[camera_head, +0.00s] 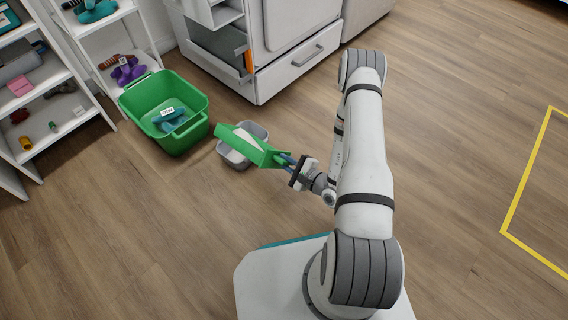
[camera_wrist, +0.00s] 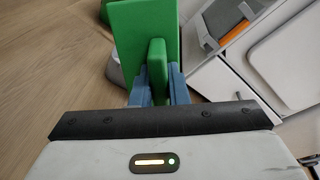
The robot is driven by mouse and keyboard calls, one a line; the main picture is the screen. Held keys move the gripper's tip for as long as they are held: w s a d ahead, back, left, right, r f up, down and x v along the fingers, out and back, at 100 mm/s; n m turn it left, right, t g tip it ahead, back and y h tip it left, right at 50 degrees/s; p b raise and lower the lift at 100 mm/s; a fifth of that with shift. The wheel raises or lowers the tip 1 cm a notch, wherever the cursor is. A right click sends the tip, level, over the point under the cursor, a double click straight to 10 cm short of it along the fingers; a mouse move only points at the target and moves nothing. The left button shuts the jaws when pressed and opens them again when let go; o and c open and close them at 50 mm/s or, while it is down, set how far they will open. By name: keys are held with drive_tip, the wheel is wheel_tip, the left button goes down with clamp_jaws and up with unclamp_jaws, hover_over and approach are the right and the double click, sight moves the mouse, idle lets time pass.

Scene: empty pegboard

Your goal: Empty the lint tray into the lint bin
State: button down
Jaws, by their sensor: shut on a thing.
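A green tray with a white-grey inside, the lint tray (camera_head: 247,145), is held tilted in the head view. My gripper (camera_head: 287,161) is shut on its green handle, with the blue fingers on both sides of it. The wrist view shows the lint tray (camera_wrist: 143,35) and the handle between the fingertips of my gripper (camera_wrist: 158,85). A small grey bin, likely the lint bin (camera_head: 232,157), stands on the floor below the tray. The tray hides much of its opening. In the wrist view only a grey edge shows behind the tray. I cannot tell whether lint is falling.
A larger green tub (camera_head: 187,137) with a labelled teal thing in it stands left of the grey bin. White shelves (camera_head: 50,77) hold several small items at the left. A white cabinet (camera_head: 292,72) with an open upper compartment stands behind. The floor in front is clear.

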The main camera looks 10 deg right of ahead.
drive_tip(key=m, duration=0.1)
drive_tip(key=d+r+m+p, duration=0.1)
drive_tip(key=m, duration=0.1)
drive_tip(key=shift+w+r, duration=0.2)
drive_tip(key=shift+w, duration=0.2)
drive_tip(key=w+d+m+p, duration=0.1)
drive_tip(key=w+d+m, duration=0.3)
drive_tip(key=m, duration=1)
drive_tip(key=shift+d+f+m, duration=0.3)
drive_tip(key=shift+d+f, duration=0.05)
drive_tip(key=shift+d, duration=0.5)
drive_tip(key=shift+w, duration=0.1)
idle(1.5)
